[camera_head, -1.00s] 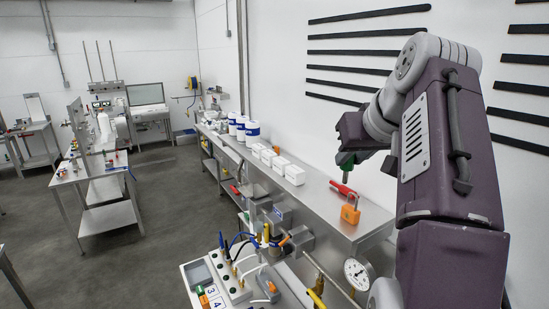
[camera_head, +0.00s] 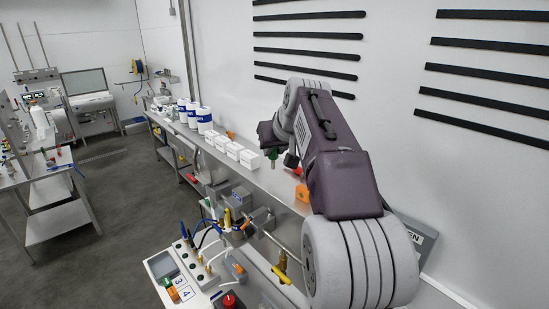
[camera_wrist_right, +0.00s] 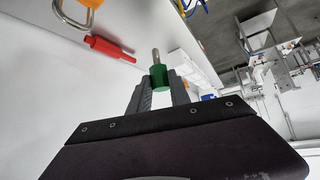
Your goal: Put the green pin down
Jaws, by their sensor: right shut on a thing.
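The green pin (camera_wrist_right: 159,78) has a green head and a metal tip. My right gripper (camera_wrist_right: 160,88) is shut on its green head, with the metal tip pointing away from the jaws. In the head view the green pin (camera_head: 273,158) hangs tip down below my right gripper (camera_head: 272,148), over the steel bench (camera_head: 262,178). It appears to be above the bench top. My left gripper is not in view.
A red pin (camera_wrist_right: 108,47) and an orange padlock (camera_head: 303,192) lie on the bench near the right arm. White boxes (camera_head: 240,155) stand in a row further back. A control panel with cables (camera_head: 205,270) is in front. A bare strip of bench lies between boxes and padlock.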

